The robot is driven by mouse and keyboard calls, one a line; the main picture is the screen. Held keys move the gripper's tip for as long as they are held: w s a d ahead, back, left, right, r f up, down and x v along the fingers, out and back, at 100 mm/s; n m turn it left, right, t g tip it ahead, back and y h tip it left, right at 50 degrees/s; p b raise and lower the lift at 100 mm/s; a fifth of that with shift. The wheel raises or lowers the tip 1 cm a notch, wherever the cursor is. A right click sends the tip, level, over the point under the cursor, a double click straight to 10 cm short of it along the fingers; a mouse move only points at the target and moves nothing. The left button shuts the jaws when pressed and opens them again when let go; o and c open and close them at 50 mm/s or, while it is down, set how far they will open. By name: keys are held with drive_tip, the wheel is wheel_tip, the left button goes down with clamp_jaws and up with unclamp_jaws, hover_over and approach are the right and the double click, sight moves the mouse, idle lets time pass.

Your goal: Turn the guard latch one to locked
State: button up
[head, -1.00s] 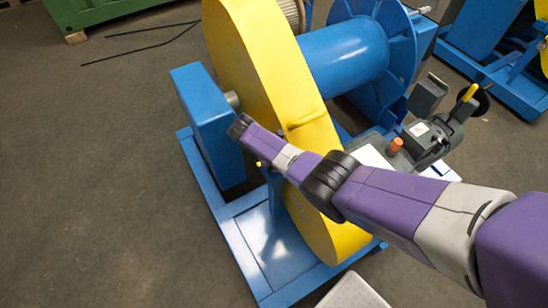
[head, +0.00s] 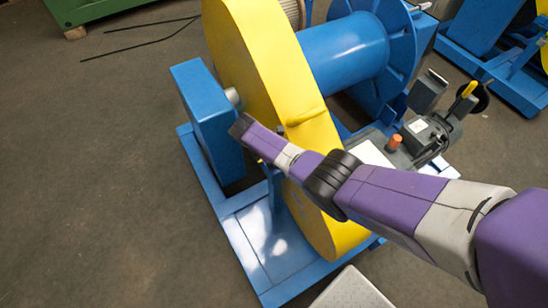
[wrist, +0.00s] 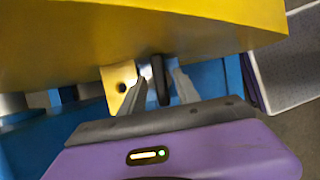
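The yellow guard (head: 262,75) stands upright over the chain drive. In the wrist view its lower edge (wrist: 150,50) crosses above my gripper (wrist: 158,92). A dark upright piece, which looks like the latch handle (wrist: 160,80), stands between my two grey fingers. Narrow gaps show on both sides of it, so the fingers look open around it, not clamped. A yellow tab with a dark hole (wrist: 118,86) sits just left of the handle. In the head view my purple arm hides the latch and the fingertips. A small dark knob (head: 281,131) shows just above the arm.
A blue upright housing (head: 208,120) and blue base frame (head: 240,225) surround the guard. A blue drum (head: 345,52) lies behind it. A motor unit with an orange button (head: 394,142) stands right.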

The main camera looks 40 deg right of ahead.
drive_tip(key=shift+p+v, duration=0.95)
drive_tip(key=shift+v, duration=2.95)
